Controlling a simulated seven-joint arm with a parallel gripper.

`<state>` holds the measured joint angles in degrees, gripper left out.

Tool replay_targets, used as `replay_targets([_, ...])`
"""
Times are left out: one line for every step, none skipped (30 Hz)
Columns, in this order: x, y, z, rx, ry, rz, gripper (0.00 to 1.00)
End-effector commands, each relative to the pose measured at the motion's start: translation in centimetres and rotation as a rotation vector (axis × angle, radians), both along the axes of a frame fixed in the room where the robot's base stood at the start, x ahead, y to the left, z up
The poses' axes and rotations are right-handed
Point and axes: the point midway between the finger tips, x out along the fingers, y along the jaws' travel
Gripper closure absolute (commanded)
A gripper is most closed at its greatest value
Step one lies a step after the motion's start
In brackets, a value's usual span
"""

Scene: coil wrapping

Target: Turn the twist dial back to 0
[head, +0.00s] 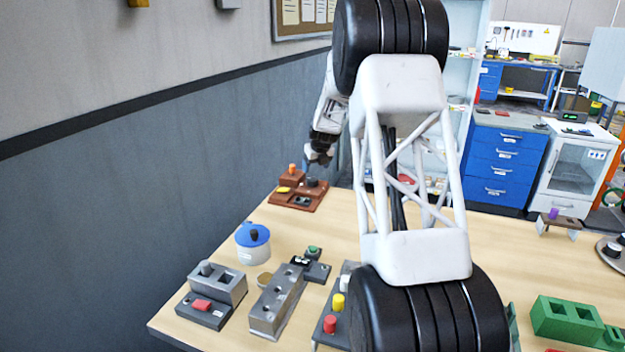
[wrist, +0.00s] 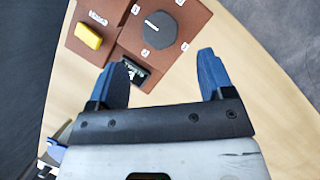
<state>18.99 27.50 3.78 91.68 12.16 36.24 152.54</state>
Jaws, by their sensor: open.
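The black dial (wrist: 160,30) sits on a brown panel (wrist: 115,30) at the top of the wrist view, with small number labels around it. A short light mark shows on its top; I cannot read its exact setting. A small dark display (wrist: 133,72) lies below it. In the head view the dial (head: 313,183) is on the brown unit (head: 304,203) at the table's back left. My gripper (wrist: 162,60) is open and empty, its blue fingers spread below the dial in the wrist view, apart from it. In the head view my gripper (head: 319,157) hovers above the unit.
A yellow knob (wrist: 88,36) is left of the dial on the same unit, and an orange knob (head: 292,169) stands at its back. A blue-topped pot (head: 253,243) and grey blocks (head: 277,303) stand nearer. A wall is close on the left.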

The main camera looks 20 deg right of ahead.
Motion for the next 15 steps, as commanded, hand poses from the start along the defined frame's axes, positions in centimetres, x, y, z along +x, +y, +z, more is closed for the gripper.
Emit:
replay_targets([0.1, 0.0, -0.2, 0.000, 0.001, 0.000, 0.25])
replay_targets([0.1, 0.0, -0.3, 0.000, 0.000, 0.000, 0.25])
replay_targets([0.2, 0.0, -0.5, 0.000, 0.000, 0.000, 0.25])
replay_targets([0.3, 0.0, -0.7, 0.000, 0.001, 0.000, 0.25])
replay_targets([0.4, 0.0, -0.9, 0.000, 0.001, 0.000, 0.25])
replay_targets([0.5, 0.0, -1.3, 0.000, 0.001, 0.000, 0.25])
replay_targets([0.6, 0.0, -1.5, 0.001, 0.002, 0.000, 0.25])
replay_targets([0.7, 0.0, -1.8, 0.001, 0.002, 0.000, 0.25])
replay_targets([0.8, 0.0, -2.2, 0.001, 0.002, 0.000, 0.25])
replay_targets([0.9, 0.0, -2.5, 0.001, 0.002, 0.000, 0.25])
replay_targets([1.1, 0.0, -2.8, 0.001, 0.002, 0.000, 0.25])
replay_targets([1.2, 0.0, -3.2, 0.001, 0.002, 0.001, 0.25])
replay_targets([1.4, 0.0, -3.5, 0.001, 0.002, 0.000, 0.25])
replay_targets([1.5, 0.0, -3.8, 0.001, 0.002, 0.000, 0.25])
replay_targets([1.7, 0.0, -4.2, 0.000, 0.002, 0.000, 0.25])
